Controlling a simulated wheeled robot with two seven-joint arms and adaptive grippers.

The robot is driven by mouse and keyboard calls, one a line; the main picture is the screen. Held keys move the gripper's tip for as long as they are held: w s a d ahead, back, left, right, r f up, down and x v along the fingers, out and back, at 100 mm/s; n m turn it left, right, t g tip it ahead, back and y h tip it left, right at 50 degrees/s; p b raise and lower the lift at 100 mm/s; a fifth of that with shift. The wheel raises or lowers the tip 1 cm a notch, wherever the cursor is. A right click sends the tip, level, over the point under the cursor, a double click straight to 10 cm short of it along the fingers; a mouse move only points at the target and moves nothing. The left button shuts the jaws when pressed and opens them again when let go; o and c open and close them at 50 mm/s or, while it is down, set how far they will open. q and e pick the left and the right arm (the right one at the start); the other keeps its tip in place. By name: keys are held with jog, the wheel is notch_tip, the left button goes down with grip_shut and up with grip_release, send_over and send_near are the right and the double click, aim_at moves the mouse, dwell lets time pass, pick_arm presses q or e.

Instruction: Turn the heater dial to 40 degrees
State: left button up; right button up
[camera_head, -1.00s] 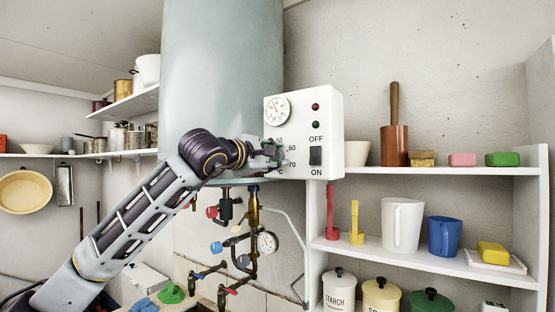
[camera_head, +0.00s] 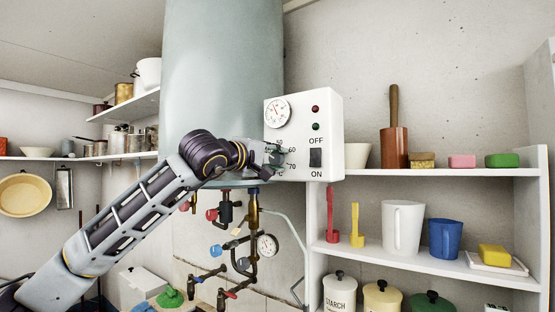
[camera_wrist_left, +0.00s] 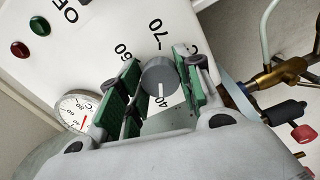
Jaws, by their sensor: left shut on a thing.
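The white heater control box (camera_head: 333,135) is fixed on the front of the large grey-green boiler tank (camera_head: 222,80). In the left wrist view the heater dial (camera_wrist_left: 158,76) is a round grey knob with a white pointer line. That line lies at the printed 40. The marks 60 and 70 show around it. My left gripper (camera_wrist_left: 158,88) has its green-padded fingers on either side of the dial and is shut on it. In the head view my left gripper (camera_head: 274,156) covers the dial and part of its scale. My right gripper is not in view.
A round thermometer gauge (camera_head: 277,112) and the OFF/ON switch (camera_head: 315,157) sit close to the dial. Pipes and valves (camera_head: 240,235) hang below the tank. A shelf (camera_head: 440,262) with mugs and tins stands at the right.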

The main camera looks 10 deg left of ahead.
pick_arm(q)
jog(key=shift+r, duration=0.25)
jog(key=o, duration=0.8)
jog(key=shift+o, duration=1.2)
jog(key=shift+f, duration=0.1)
jog(key=shift+s+f, duration=0.1)
jog(key=shift+s, duration=0.05)
jog(key=v, duration=1.1)
jog(key=shift+s, duration=0.35)
jog(key=shift+a, duration=0.1)
